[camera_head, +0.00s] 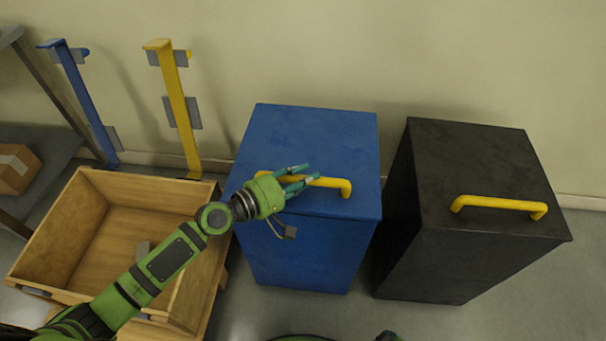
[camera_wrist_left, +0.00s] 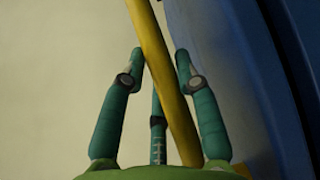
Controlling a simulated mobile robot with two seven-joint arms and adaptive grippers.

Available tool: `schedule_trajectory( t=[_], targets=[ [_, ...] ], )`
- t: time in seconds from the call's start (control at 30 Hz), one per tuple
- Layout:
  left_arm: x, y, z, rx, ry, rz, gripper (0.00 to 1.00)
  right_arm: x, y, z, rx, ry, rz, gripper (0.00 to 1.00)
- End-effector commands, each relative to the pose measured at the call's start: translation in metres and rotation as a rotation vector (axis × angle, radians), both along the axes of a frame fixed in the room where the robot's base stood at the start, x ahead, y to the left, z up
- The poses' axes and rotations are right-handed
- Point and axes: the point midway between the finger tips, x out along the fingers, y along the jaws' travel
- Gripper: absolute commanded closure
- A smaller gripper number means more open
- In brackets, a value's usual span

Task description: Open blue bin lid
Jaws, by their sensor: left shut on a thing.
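The blue bin (camera_head: 312,245) stands against the wall, and its blue lid (camera_head: 318,135) lies flat and closed on top. A yellow bar handle (camera_head: 345,188) runs along the front of the lid; it also shows as a yellow bar in the left wrist view (camera_wrist_left: 158,65). My left gripper (camera_head: 310,173) reaches in over the lid, with its teal fingers on both sides of the handle and shut on it. In the left wrist view the bar passes between the fingers (camera_wrist_left: 160,57). Part of the handle is hidden behind the gripper. My right gripper is not in view.
A black bin (camera_head: 440,255) with its own yellow handle (camera_head: 498,204) stands close on the right. An open wooden crate (camera_head: 50,225) is on the left. Blue (camera_head: 85,105) and yellow (camera_head: 178,115) posts stand by the wall. A shelf (camera_head: 55,150) holds a cardboard box (camera_head: 14,170).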

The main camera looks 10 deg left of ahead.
Motion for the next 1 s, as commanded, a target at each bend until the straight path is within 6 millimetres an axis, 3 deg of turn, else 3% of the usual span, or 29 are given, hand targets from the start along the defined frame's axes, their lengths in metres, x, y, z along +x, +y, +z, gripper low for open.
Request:
schedule_trajectory(
  t=[0.03, 0.13, 0.37, 0.6, 1.0],
  targets=[
    [0.004, 0.001, 0.016, 0.002, -0.002, 0.004, 1.0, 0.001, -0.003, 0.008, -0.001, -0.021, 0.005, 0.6],
    [0.006, 0.001, 0.025, 0.002, 0.02, 0.004, 1.0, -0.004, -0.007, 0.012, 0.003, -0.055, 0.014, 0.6],
    [0.013, 0.001, 0.044, 0.002, 0.077, 0.005, 1.0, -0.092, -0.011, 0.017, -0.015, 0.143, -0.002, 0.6],
    [0.02, 0.001, 0.064, 0.002, 0.139, 0.006, 1.0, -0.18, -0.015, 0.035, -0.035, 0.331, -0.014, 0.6],
    [0.038, 0.002, 0.1, 0.003, 0.262, 0.005, 1.0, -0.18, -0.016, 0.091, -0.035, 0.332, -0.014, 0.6]
  ],
)
